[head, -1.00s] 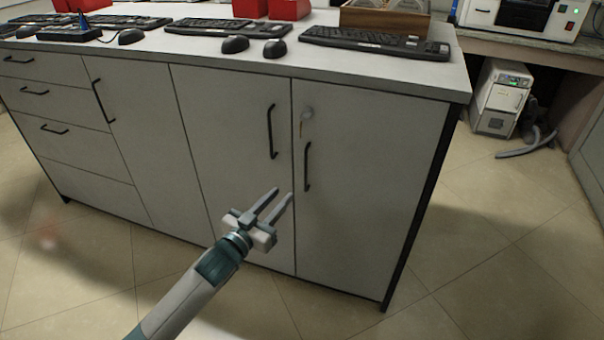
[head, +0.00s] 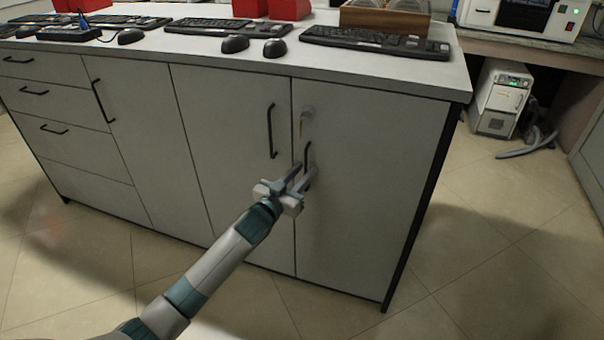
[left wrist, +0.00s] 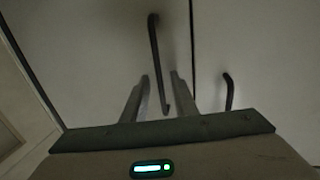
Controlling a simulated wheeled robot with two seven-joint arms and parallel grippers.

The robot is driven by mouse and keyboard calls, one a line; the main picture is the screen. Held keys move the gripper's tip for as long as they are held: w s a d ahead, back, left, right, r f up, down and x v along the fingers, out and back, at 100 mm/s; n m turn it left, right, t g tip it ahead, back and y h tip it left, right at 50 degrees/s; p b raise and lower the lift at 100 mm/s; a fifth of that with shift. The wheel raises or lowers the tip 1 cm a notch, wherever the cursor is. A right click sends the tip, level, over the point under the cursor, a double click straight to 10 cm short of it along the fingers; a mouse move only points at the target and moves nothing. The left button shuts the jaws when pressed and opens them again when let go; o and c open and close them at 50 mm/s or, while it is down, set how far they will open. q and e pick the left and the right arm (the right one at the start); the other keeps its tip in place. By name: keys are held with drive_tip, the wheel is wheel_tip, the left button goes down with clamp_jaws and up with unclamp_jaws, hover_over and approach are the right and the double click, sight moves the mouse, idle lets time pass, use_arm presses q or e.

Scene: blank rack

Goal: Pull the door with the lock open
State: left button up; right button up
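The door with the lock (head: 370,190) is the rightmost cabinet door, and it is closed. Its round lock with a key (head: 306,115) sits near the top left corner. Its black vertical handle (head: 308,155) is below the lock, partly hidden by my gripper. My left gripper (head: 305,170) is open at the lower part of this handle. In the left wrist view the handle (left wrist: 155,50) runs between the two separated fingertips (left wrist: 160,78); whether they touch it I cannot tell. My right gripper is not in view.
The neighbouring closed door's handle (head: 271,130) is close by on the left, also in the left wrist view (left wrist: 229,92). The countertop (head: 400,72) above holds keyboards and mice. Open floor (head: 480,240) lies right of the cabinet.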

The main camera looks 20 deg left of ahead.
use_arm(q)
clamp_jaws()
idle(1.4)
